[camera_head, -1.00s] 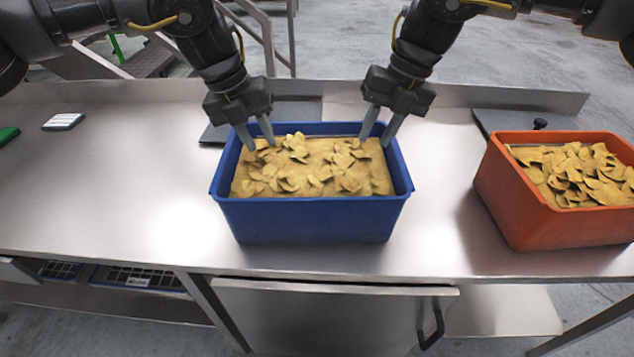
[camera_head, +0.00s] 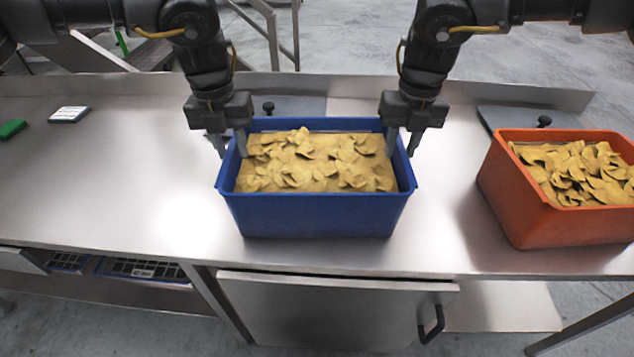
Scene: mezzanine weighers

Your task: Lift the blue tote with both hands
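The blue tote (camera_head: 310,215), filled with yellow chips (camera_head: 315,162), stands on the steel bench in the middle of the head view. My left gripper (camera_head: 230,146) is at its left wall, with one finger outside the rim and one inside, and a gap between them. My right gripper (camera_head: 402,142) is at its right wall in the same way, one finger on each side of the rim. Both grippers look open. Whether any finger touches the wall or the chips, I cannot tell.
An orange tote (camera_head: 530,215) with chips stands to the right on the steel bench (camera_head: 130,190). A weigher with a dark knob (camera_head: 268,107) is partly hidden behind the blue tote. A white-topped block (camera_head: 70,114) and a green one (camera_head: 12,129) lie at far left.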

